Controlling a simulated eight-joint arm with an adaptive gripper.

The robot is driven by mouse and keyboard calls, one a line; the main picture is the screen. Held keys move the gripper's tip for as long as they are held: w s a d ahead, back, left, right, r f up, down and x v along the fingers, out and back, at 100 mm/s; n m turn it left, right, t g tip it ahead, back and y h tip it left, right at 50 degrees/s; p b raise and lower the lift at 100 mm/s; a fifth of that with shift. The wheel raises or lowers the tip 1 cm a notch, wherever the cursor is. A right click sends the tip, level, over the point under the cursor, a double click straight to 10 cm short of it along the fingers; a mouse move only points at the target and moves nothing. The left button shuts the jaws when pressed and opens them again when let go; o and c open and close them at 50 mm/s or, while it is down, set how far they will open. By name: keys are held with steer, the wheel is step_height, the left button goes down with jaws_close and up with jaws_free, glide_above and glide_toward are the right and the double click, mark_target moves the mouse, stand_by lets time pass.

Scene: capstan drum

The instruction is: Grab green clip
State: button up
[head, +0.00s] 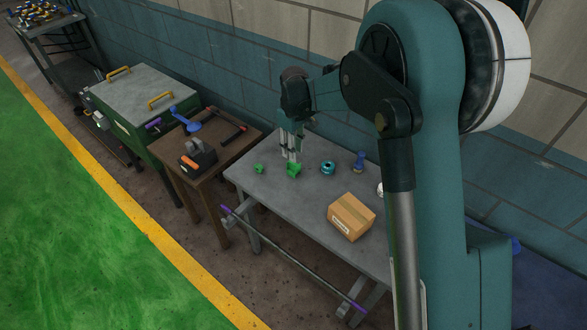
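Two small green objects lie on the grey table. The larger green piece (294,170) is right below my gripper, and a smaller green piece (259,168) lies to its left near the table's left edge. They are too small to tell which is the clip. My gripper (290,158) points down, with its fingers apart and nothing seen between them. Its tips are at or just above the larger green piece; I cannot tell if they touch it.
A brown table (214,160) with tools is at the left. A wall runs behind.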

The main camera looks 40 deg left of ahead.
mark_target(294, 164)
steer(key=shift+f, duration=1.25)
steer(key=shift+s+f+b, duration=0.15)
steer(key=shift+f+b, duration=0.3)
steer(key=shift+f, duration=2.2)
jaws_close()
